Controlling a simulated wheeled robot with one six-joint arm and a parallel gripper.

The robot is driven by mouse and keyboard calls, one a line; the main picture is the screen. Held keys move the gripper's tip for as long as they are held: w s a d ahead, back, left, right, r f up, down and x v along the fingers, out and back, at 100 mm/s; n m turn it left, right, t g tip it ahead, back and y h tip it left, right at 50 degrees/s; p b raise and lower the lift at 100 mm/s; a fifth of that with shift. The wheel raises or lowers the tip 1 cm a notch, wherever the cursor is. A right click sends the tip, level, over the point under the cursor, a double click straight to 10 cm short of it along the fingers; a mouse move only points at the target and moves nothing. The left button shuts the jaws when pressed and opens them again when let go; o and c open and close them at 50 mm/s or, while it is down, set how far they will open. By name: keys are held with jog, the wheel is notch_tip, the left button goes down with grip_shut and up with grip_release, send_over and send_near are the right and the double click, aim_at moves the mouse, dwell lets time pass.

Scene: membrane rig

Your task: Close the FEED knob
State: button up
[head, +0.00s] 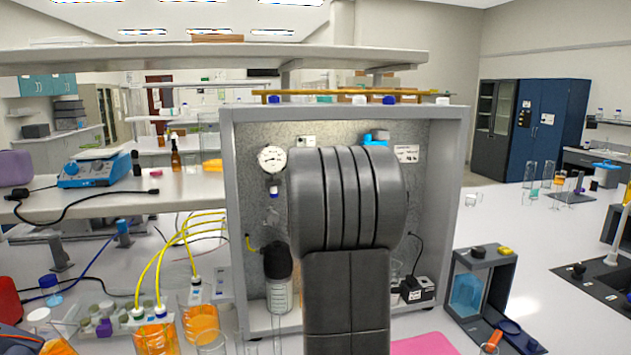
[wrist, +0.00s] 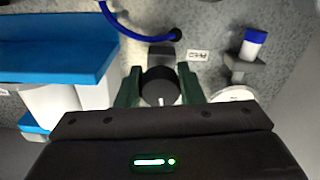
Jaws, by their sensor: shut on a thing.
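In the wrist view my gripper (wrist: 159,88) has its two dark green fingers on either side of a round black knob (wrist: 158,82), shut on it. A short pale pointer mark shows on the knob's near edge. A dark block sits just behind the knob on the speckled grey panel (wrist: 140,22). A small white label (wrist: 197,55) is beside that block; its lettering is too small to read surely, so I cannot confirm the name FEED. In the head view my arm hides the knob and gripper.
The panel stands inside a grey-framed cabinet (head: 233,215). A pressure gauge (head: 272,158) is left of my arm. In the wrist view, a blue tube (wrist: 135,34) runs close above the knob, a blue bracket (wrist: 55,62) is left, and a blue-capped vial (wrist: 254,43) is right.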

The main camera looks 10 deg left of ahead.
jog(key=shift+f+m, duration=0.1)
jog(key=shift+m, duration=0.6)
jog(key=o, duration=0.9)
jog(key=shift+o, duration=0.2)
jog(key=shift+s, duration=0.15)
jog(key=b+v, duration=0.2)
jog(key=v, duration=1.1)
jog(key=shift+s+b, duration=0.25)
jog(key=shift+b, duration=0.1)
jog(key=shift+d, duration=0.1)
jog(key=p+x, duration=0.3)
jog(key=x, duration=1.1)
